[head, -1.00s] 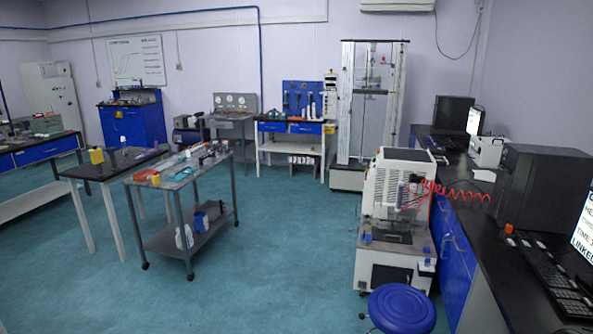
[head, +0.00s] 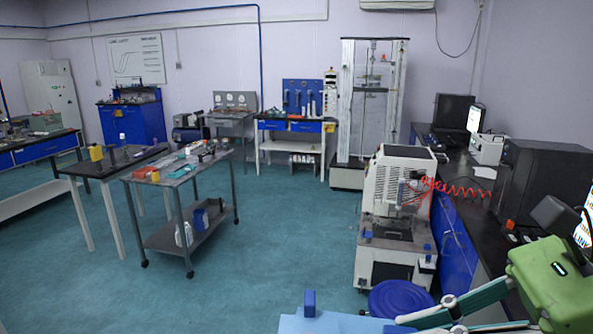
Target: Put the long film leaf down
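My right gripper (head: 402,325), with a green body and pale teal finger links, reaches in from the right at the bottom edge. Its dark fingertip meets the right end of a flat light-blue sheet, which looks like the long film leaf (head: 335,323). A small dark-blue block (head: 309,303) stands up at the sheet's far edge. The frame cuts off the lower part of the sheet and fingers. The gripper appears shut on the sheet, held up in front of the camera. My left gripper is out of view.
A blue stool (head: 400,296) is partly behind the fingers. A white machine (head: 398,190) with a red coiled hose stands beyond it. A black-topped bench (head: 462,205) runs along the right. A grey cart (head: 185,238) with items stands left. The floor between is clear.

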